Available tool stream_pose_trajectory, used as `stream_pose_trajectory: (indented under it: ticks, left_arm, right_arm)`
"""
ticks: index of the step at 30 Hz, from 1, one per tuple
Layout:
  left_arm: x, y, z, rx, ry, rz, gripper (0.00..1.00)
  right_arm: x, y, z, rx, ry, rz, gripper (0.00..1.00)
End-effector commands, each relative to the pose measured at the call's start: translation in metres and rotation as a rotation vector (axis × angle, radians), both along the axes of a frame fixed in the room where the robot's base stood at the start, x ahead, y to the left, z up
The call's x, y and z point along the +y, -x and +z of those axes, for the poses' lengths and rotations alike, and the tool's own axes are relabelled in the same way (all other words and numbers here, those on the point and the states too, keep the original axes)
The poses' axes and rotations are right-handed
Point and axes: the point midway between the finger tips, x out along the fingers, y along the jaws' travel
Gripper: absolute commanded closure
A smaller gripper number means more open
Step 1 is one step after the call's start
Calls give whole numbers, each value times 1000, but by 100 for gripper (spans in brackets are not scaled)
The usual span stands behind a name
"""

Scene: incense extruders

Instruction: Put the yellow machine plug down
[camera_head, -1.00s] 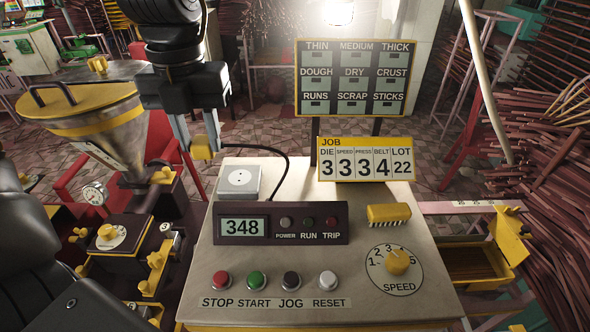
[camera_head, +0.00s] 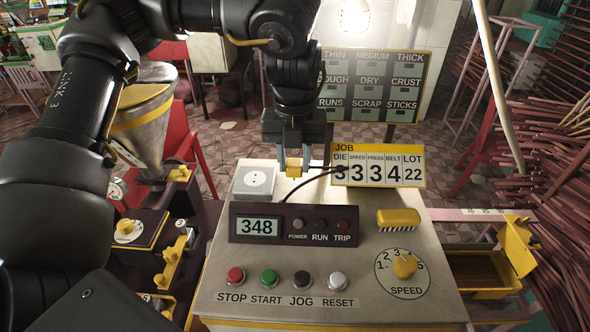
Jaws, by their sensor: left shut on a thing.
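The yellow machine plug (camera_head: 294,170) is between the fingers of my left gripper (camera_head: 293,166). The gripper is shut on it and points down at the back of the console (camera_head: 395,225). A black cord runs from the plug side down behind the display box (camera_head: 290,222). The plug is right of the white socket block (camera_head: 254,182) and apart from it in the picture. I cannot tell whether the plug touches the console top. My right gripper is not in view.
The yellow job sign (camera_head: 378,165) stands just right of the plug, with the labelled rack board (camera_head: 375,85) behind. A yellow brush (camera_head: 398,219) and the speed knob (camera_head: 404,265) are on the console's right. Coloured buttons line the front.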

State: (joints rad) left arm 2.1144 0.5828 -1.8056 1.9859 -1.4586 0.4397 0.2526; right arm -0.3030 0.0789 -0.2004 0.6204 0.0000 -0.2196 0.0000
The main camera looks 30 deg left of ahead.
Motion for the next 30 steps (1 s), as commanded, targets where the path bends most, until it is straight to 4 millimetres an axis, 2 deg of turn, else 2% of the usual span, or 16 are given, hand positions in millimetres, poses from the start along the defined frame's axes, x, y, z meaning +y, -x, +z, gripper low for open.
stream_pose_trajectory:
  ticks: [5,12,30]
  left_arm:
    - [-2,-3,-6,3,0,0,91]
    - [-2,-3,-36,2,0,0,91]
    - [-2,-3,-48,1,0,1,91]
  right_arm:
    - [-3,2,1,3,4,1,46]
    - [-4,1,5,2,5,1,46]
    - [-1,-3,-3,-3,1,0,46]
